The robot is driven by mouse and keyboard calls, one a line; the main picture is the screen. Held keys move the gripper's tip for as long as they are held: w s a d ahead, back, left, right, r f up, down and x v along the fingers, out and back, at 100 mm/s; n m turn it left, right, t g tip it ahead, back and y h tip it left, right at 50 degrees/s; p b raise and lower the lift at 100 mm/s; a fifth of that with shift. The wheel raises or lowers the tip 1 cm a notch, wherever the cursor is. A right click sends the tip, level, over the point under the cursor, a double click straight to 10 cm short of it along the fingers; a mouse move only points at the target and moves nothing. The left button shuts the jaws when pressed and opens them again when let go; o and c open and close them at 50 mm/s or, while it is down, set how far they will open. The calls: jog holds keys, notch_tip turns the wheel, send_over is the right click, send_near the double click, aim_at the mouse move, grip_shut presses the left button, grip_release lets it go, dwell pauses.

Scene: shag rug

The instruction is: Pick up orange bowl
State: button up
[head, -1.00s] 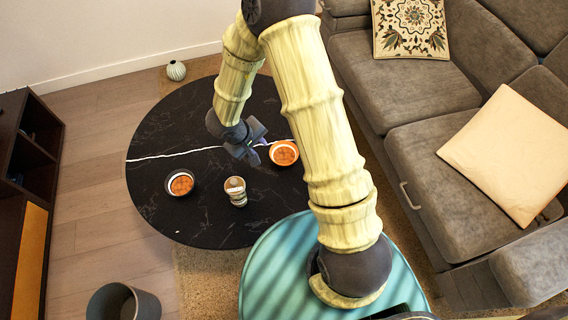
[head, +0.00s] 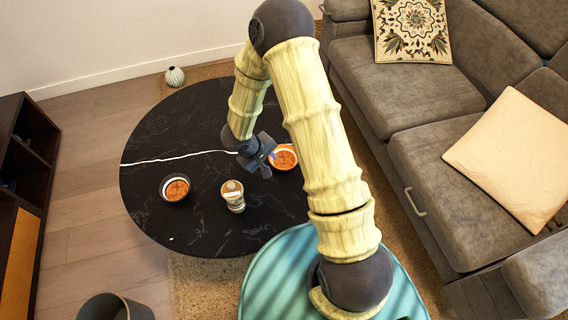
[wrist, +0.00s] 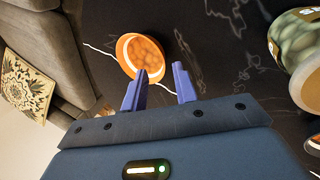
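The orange bowl (head: 286,160) stands on the dark round table, close to the right of my gripper (head: 265,158) in the head view. In the wrist view the orange bowl (wrist: 124,50) lies just beyond the left fingertip and holds round orange-brown pieces. My gripper (wrist: 160,77) is open, with two blue-purple fingers apart and nothing between them. The bowl is off to the left of the finger gap's middle. I cannot tell whether a finger touches it.
A grey sofa (head: 425,165) stands to the right. The table's far left is clear.

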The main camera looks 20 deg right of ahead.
aim_at(284, 160)
jog(key=shift+b+x, duration=0.5)
jog(key=shift+x, duration=1.15)
jog(key=b+x, duration=0.1)
jog(key=x, duration=0.1)
jog(key=w+b+x, duration=0.1)
jog(key=b+x, duration=0.1)
jog(key=shift+a+f, duration=0.15)
jog(key=shift+f, duration=0.05)
jog(key=shift+w+f, duration=0.1)
jog(key=shift+f, duration=0.25)
jog(key=shift+r, duration=0.1)
grip_shut()
